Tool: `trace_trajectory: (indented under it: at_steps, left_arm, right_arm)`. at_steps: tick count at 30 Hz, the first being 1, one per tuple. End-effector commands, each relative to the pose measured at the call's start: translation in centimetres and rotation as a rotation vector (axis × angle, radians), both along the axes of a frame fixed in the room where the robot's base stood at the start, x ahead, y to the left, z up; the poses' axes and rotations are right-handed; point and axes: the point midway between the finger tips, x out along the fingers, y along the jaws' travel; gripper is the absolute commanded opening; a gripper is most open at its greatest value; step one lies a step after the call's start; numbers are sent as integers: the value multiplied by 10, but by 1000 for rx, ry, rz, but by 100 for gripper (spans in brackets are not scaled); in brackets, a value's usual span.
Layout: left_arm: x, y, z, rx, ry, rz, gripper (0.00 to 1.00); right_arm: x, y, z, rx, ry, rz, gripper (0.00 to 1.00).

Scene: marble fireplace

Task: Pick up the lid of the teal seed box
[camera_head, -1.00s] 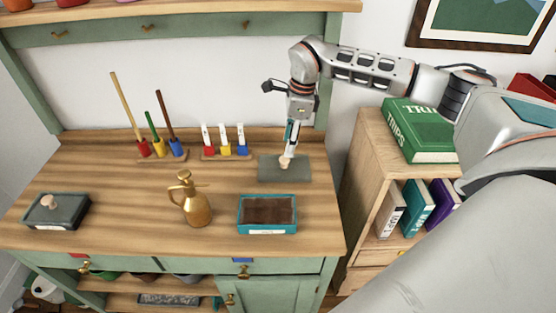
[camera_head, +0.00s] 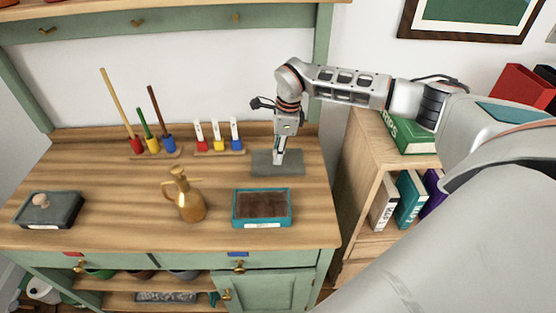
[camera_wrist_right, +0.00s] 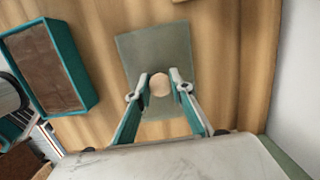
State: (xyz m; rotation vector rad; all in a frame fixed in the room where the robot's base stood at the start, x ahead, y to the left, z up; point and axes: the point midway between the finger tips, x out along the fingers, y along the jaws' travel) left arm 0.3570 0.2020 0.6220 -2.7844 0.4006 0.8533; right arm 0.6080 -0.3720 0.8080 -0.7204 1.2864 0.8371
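The teal seed box (camera_head: 262,222) stands open on the workbench with brown soil in it. Its teal wall also shows in the right wrist view (camera_wrist_right: 76,62). A flat grey-green lid (camera_head: 294,168) with a round pale knob lies on the bench behind the box. In the right wrist view the lid (camera_wrist_right: 135,47) lies below my right gripper, and the knob (camera_wrist_right: 160,85) is between the fingers. My right gripper (camera_head: 279,162) points down over the lid; its fingers (camera_wrist_right: 161,82) are apart, one on each side of the knob, with slight gaps. My left gripper is not in view.
A brass watering can (camera_head: 188,204) stands left of the seed box. A dark box with a knobbed lid (camera_head: 58,212) is at the far left. Colored tool holders (camera_head: 152,146) and small markers (camera_head: 219,144) stand at the back. A bookshelf (camera_head: 360,165) is to the right.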

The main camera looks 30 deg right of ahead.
Motion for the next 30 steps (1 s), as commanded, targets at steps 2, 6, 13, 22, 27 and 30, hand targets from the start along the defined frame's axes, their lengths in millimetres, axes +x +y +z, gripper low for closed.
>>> trace_trajectory:
  at_steps: [2,6,13,22,27,30]
  left_arm:
    - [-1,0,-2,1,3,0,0]
    - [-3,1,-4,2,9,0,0]
    - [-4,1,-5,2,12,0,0]
    - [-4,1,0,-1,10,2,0]
    - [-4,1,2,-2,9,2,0]
    - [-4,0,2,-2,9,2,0]
  right_arm:
    - [0,0,0,0,0,0,0]
    - [0,0,0,0,0,0,0]
    - [0,0,7,0,-1,0,0]
    - [1,0,62,0,-5,1,0]
    - [1,0,88,-1,-3,1,0]
    - [1,3,97,1,-3,5,0]
